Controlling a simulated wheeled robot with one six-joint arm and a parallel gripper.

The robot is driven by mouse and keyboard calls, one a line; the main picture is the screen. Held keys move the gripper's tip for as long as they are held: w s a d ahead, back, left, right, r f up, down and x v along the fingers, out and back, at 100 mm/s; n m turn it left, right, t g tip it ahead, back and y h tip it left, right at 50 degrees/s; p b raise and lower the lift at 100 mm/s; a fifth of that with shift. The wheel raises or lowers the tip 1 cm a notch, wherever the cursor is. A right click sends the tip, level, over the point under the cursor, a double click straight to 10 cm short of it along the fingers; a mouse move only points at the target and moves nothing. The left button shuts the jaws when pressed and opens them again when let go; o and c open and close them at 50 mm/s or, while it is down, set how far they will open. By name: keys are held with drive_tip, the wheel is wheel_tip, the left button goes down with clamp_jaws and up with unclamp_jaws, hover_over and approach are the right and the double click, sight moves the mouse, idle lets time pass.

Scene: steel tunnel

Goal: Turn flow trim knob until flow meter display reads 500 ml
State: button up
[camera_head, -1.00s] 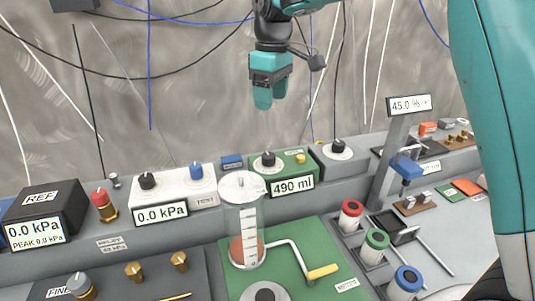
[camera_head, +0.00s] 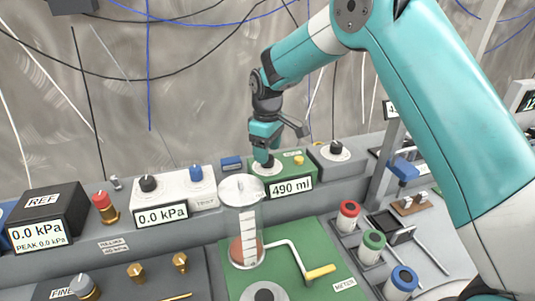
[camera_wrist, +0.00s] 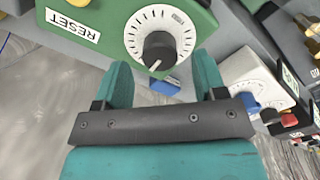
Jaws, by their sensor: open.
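The flow trim knob is a black knob (camera_wrist: 159,50) on a white dial of the green flow meter box (camera_head: 290,166); in the head view my gripper hides most of it. My gripper (camera_head: 263,158) points down at the knob in the head view. In the wrist view its two teal fingers (camera_wrist: 162,82) are apart and empty, with the knob just beyond the tips, roughly centred between them.
A yellow button (camera_head: 299,160) sits on the same box, right of the knob. A grey box with a black knob (camera_head: 336,147) stands to the right, a white box (camera_head: 172,188) to the left. A clear cylinder (camera_head: 242,222) stands in front.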

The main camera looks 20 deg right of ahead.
drive_tip(key=shift+f, duration=1.35)
drive_tip(key=c, duration=0.9)
drive_tip(key=shift+r+m+p, duration=0.1)
drive_tip(key=shift+m+p, duration=0.25)
drive_tip(key=shift+m, duration=2.45)
drive_tip(key=shift+w, duration=0.1)
drive_tip(key=o, duration=0.9)
